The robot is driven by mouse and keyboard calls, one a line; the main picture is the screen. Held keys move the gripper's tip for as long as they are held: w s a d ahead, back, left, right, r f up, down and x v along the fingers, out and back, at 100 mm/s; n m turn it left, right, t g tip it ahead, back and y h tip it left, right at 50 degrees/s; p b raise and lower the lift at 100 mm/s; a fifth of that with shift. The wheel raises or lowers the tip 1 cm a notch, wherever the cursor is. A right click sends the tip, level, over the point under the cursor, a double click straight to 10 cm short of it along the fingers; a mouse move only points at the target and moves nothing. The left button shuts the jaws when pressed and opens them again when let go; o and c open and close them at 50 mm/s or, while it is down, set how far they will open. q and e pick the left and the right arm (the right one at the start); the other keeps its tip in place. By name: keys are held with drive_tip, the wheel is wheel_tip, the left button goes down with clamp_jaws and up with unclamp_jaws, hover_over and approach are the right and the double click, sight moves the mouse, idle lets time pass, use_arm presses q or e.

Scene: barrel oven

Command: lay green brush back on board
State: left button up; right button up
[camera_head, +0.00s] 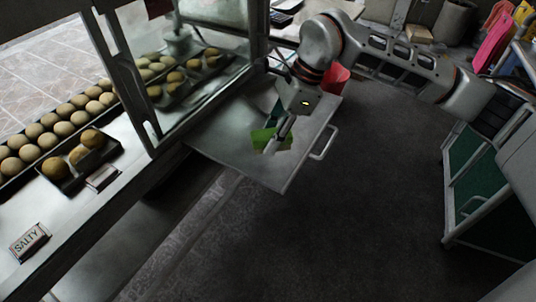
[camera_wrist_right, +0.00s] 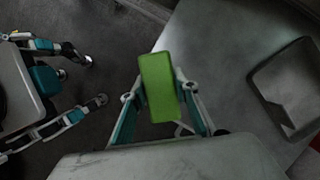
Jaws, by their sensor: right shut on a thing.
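The green brush (camera_head: 259,137) is in my right gripper (camera_head: 284,128), above or on the grey metal board (camera_head: 222,141) that sticks out from the counter. I cannot tell if the brush touches the board. In the right wrist view the brush shows as a bright green block (camera_wrist_right: 158,88) between the two teal fingers of my right gripper (camera_wrist_right: 160,95). The pale board (camera_wrist_right: 220,70) lies to the right of it there. My left gripper (camera_wrist_right: 93,79) shows at the left of the right wrist view, its fingers apart and empty, over dark floor.
A glass case (camera_head: 200,90) stands at the board's left. Trays of buns (camera_head: 60,128) and a SALTY sign (camera_head: 30,241) are on the counter. A red container (camera_head: 335,78) is behind my right gripper. A green-panelled cart (camera_head: 478,170) is at right. The floor between is clear.

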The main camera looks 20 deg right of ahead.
sight(265, 165)
drive_tip(key=shift+f, duration=0.9)
wheel_tip(265, 165, down, 3)
drive_tip(key=shift+s+r+b, duration=0.1)
drive_tip(key=shift+s+b, duration=0.05)
drive_tip(key=shift+b, duration=0.5)
wheel_tip(265, 165, down, 2)
drive_tip(key=shift+f+b, duration=0.15)
drive_tip(key=shift+b, duration=0.2)
drive_tip(key=shift+r, duration=0.25)
drive_tip(key=o, duration=1.2)
drive_tip(key=shift+f, duration=0.15)
use_arm(q)
drive_tip(key=shift+d+r+n+h, duration=0.15)
drive_tip(key=shift+d+n, duration=0.2)
drive_tip(key=shift+d, duration=0.15)
drive_tip(key=shift+d+r+n+h, duration=0.1)
drive_tip(key=shift+d+n+h, duration=0.05)
drive_tip(key=shift+d+n, duration=0.3)
use_arm(e)
drive_tip(key=shift+o, duration=0.2)
use_arm(q)
drive_tip(key=shift+s+d+f, duration=0.1)
